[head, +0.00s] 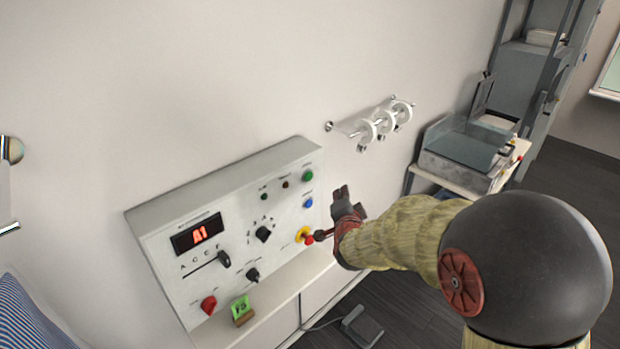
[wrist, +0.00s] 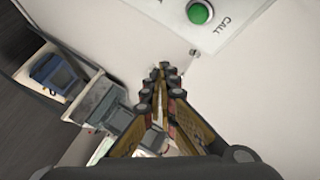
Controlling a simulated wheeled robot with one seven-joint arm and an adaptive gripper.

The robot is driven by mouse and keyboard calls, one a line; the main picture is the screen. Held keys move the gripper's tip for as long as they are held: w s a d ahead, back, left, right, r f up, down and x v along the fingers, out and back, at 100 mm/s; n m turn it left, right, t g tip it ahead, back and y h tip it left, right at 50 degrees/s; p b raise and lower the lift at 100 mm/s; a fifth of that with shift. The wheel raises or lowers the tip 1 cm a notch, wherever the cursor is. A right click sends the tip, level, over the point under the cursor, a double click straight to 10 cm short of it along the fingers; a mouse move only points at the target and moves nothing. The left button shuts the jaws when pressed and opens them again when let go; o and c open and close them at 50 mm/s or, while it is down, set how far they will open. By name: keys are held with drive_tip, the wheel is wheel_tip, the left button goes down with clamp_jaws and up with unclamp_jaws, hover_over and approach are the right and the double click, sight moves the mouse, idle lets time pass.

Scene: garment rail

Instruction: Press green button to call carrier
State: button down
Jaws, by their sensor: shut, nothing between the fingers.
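The green button (head: 308,175) is at the upper right corner of the control panel (head: 170,213) on the wall. In the wrist view the green button (wrist: 199,12) is at the top, beside a label that reads "CALL". My gripper (head: 341,190) is just right of the panel in the head view, a little lower than the green button and apart from it. In the wrist view my gripper (wrist: 160,68) is shut and empty, with its fingertips below the panel's edge and off the button.
The panel also has a blue button (head: 308,202), a red button on a yellow base (head: 304,236), a red knob (head: 208,305), black knobs and a display (head: 197,234) reading "A1". A wall rail with white rings (head: 372,124) is above right. A machine on a table (head: 463,150) stands farther right.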

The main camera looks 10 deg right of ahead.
sight(309, 176)
drive_tip(key=w+a+p, duration=0.2)
drive_tip(key=w+a, duration=0.3)
drive_tip(key=w, duration=0.2)
drive_tip(key=shift+w, duration=0.15)
idle(0.3)
drive_tip(key=shift+w+a, duration=0.1)
drive_tip(key=shift+w, duration=0.05)
idle(1.3)
drive_tip(key=shift+w+a, duration=0.1)
drive_tip(key=shift+w, duration=0.1)
